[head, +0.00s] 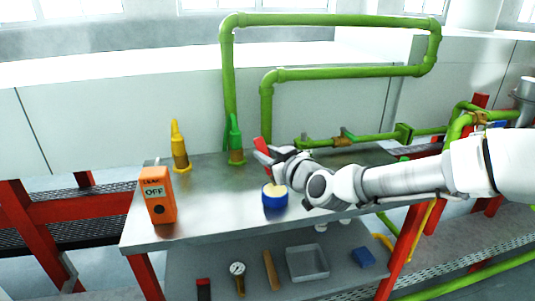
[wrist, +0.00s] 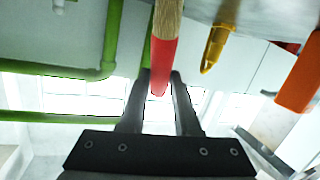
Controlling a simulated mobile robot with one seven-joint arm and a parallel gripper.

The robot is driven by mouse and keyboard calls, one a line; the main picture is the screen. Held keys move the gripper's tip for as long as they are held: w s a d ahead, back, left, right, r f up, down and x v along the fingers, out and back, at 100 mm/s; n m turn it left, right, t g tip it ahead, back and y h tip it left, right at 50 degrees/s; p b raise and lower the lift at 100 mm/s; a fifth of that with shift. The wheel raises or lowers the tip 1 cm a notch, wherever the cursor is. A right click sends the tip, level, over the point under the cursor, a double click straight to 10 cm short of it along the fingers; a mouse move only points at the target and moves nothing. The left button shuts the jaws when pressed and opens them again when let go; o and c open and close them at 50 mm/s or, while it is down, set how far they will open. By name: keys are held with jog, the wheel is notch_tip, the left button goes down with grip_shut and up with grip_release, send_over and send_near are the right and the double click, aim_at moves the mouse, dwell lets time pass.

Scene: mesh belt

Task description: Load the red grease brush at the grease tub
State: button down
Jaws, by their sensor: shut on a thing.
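The red grease brush shows as a red piece (head: 262,147) standing up at my gripper in the head view. The grease tub (head: 275,200) is a low blue round tub with a pale top, on the metal table just below my gripper.
Green pipes (head: 267,105) rise behind. The lower shelf holds a gauge (head: 237,270), a tray (head: 307,263) and a blue block (head: 363,257).

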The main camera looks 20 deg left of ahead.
jog(key=shift+f+b, duration=0.75)
jog(key=shift+f, duration=0.1)
dwell(1.5)
jog(key=shift+r+p, duration=2.9)
jog(key=shift+r, duration=0.75)
jog(key=shift+s, duration=0.1)
